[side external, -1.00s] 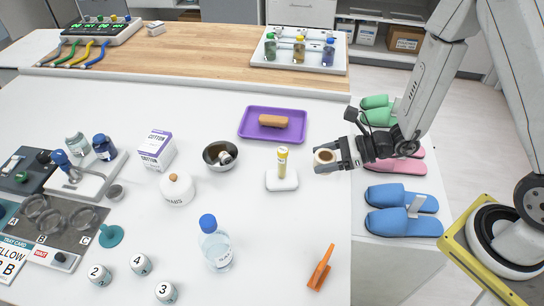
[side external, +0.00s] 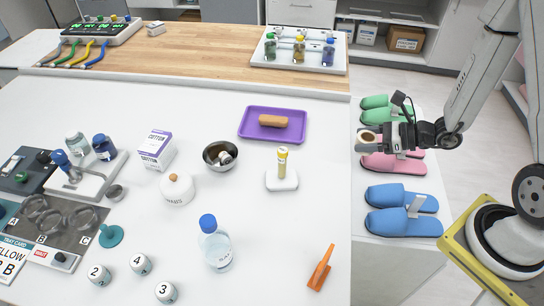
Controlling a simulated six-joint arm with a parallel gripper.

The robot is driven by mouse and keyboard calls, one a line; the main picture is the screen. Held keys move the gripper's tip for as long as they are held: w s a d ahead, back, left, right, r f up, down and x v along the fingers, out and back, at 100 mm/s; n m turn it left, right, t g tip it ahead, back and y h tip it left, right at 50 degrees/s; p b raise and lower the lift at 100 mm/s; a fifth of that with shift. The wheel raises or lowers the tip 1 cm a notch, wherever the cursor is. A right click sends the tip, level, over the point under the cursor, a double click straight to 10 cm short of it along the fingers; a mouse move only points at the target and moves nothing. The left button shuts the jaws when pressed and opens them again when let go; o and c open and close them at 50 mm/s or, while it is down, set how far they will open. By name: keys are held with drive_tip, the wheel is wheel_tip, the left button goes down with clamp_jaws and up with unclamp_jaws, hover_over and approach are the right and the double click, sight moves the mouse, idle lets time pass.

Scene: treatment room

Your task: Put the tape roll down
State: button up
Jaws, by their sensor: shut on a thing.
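The tape roll (side external: 368,136) is a small tan and white ring at the tip of my gripper (side external: 376,138). My gripper is shut on it, with the roll on its left end. In the picture the roll lies just right of the white table's right edge, over the slipper shelf, between the green and pink slippers. I cannot tell its exact height, but it appears held up in the air.
Green slippers (side external: 374,102), pink slippers (side external: 380,163) and blue slippers (side external: 388,222) lie on the white shelf. The table's right side is mostly clear.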

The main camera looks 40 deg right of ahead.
drive_tip(key=w+f, duration=0.5)
drive_tip(key=w, duration=0.4)
hover_over(320, 151)
drive_tip(key=s, duration=0.1)
wheel_tip(320, 151, down, 4)
drive_tip(key=shift+s+r, duration=0.15)
drive_tip(key=shift+r, duration=0.05)
drive_tip(key=shift+w+d+f, duration=0.1)
drive_tip(key=shift+w+f, duration=0.3)
drive_tip(key=shift+w+f, duration=0.1)
drive_tip(key=shift+f, duration=0.1)
drive_tip(key=shift+w+f, duration=0.15)
drive_tip(key=shift+f, duration=1.45)
drive_tip(key=shift+f, duration=0.1)
drive_tip(key=o, duration=1.2)
